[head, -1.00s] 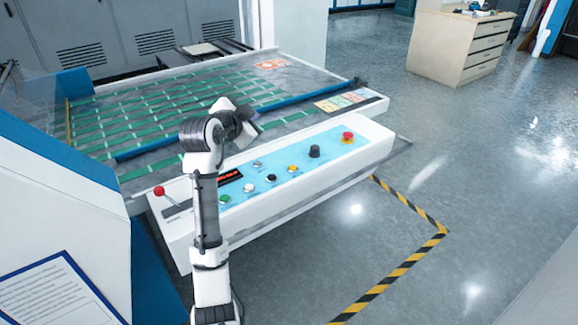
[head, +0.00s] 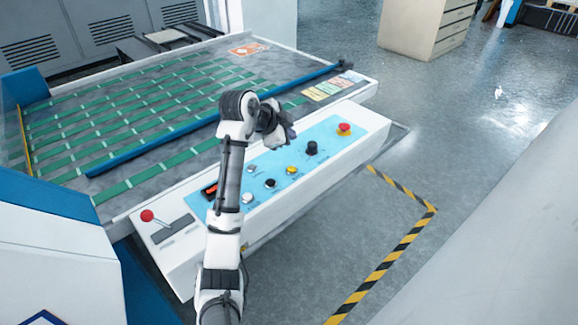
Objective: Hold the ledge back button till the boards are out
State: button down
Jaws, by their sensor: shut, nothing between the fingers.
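The control panel (head: 325,165) is a white box with a light blue face along the front of the machine. My gripper (head: 288,134) is shut and empty, appearing above the panel's back edge, seemingly touching no button. My arm hides part of the panel's left side. Boards cannot be clearly made out on the green-taped bed (head: 60,170).
A blue bar (head: 145,156) crosses the bed behind the panel. A red-ball lever (head: 147,216) stands at the panel's left end. Yellow-black floor tape (head: 407,254) marks the floor in front. A drawer cabinet (head: 425,28) stands at the back right; the floor between is clear.

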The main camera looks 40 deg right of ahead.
aim_at(288, 170)
jog(key=shift+f+b, duration=3.1)
jog(key=shift+f, duration=1.3)
jog(key=shift+f, duration=0.15)
jog(key=shift+f, duration=0.3)
